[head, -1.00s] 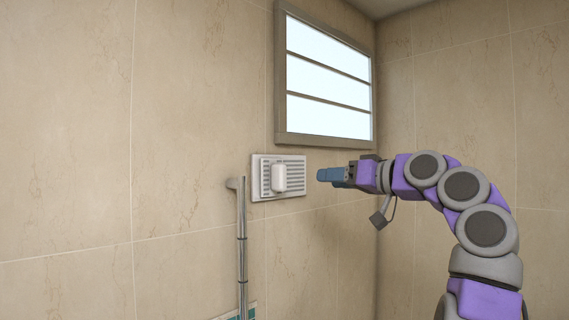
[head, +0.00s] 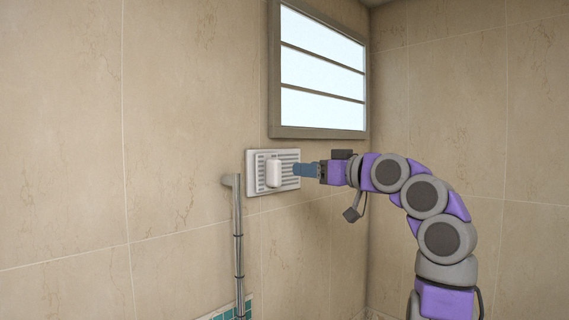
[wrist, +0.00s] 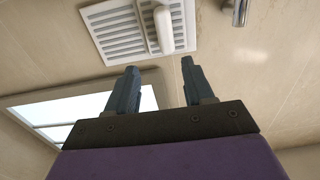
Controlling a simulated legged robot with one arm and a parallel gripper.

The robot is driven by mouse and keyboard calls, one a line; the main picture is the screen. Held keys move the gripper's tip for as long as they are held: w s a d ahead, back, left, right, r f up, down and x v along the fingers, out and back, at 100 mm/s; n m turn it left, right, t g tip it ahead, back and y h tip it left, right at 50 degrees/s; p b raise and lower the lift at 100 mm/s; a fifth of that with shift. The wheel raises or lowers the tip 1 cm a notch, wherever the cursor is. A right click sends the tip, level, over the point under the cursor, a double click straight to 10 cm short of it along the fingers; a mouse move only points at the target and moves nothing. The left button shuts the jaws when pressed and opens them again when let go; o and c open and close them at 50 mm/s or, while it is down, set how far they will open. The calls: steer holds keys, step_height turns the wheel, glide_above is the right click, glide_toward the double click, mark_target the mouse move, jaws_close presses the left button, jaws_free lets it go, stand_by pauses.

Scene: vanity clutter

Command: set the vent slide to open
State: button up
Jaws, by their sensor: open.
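The white slatted vent (head: 287,185) is fixed to the tiled wall below the window. Its white slide knob (head: 273,173) stands out from the left-centre part of the vent in the head view. In the wrist view the vent (wrist: 118,38) is at the top, and the slide knob (wrist: 163,28) is toward its right side. My gripper (head: 297,170) is at the vent's right edge in the head view, to the right of the knob. In the wrist view my gripper (wrist: 158,66) has its two fingers apart with nothing between them, just short of the vent and knob.
A window (head: 320,75) with a grey frame is above the vent; it also shows in the wrist view (wrist: 60,110). A metal shower rail (head: 238,240) stands on the wall to the left of and below the vent. The wall around the vent is otherwise bare.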

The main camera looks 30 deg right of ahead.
mark_target(280, 166)
steer(key=x, duration=0.2)
steer(key=a+p+x, duration=0.1)
steer(key=x, duration=0.5)
steer(key=shift+s+a+r+p, duration=0.15)
steer(key=shift+s+a+p, duration=0.05)
steer(key=shift+a+p, duration=0.15)
steer(key=shift+w, duration=0.55)
steer(key=shift+w+d, duration=0.2)
steer(key=shift+d, duration=0.3)
steer(key=shift+a, duration=0.55)
steer(key=c, duration=0.4)
steer(key=shift+d, duration=0.15)
jaws_close()
